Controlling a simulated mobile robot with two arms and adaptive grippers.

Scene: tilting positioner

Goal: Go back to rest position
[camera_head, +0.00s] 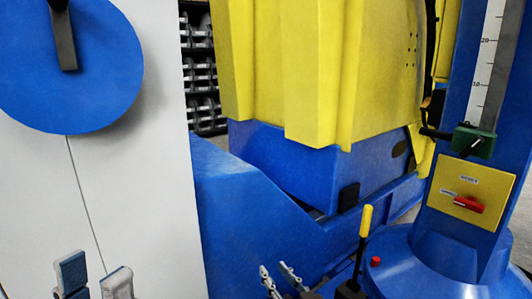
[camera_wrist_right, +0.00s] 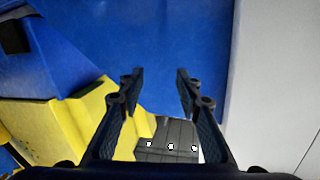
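My left gripper (camera_head: 94,276) is at the bottom left of the head view, in front of the pale panel. Its two fingers stand apart with nothing between them. My right gripper (camera_head: 279,272) is at the bottom centre, in front of the blue base (camera_head: 250,225) of the positioner. In the right wrist view, the right gripper (camera_wrist_right: 159,80) has its fingers spread with an empty gap and blue surface beyond. Neither gripper visibly touches anything. The positioner's large yellow part (camera_head: 310,70) sits above its blue base.
A lever with a yellow handle (camera_head: 365,220) stands right of my right gripper, near a red button (camera_head: 375,261). A blue column (camera_head: 450,120) carries a scale (camera_head: 490,55) and a red switch (camera_head: 470,206). A blue disc (camera_head: 80,90) with a dark handle is on the pale panel (camera_head: 150,200).

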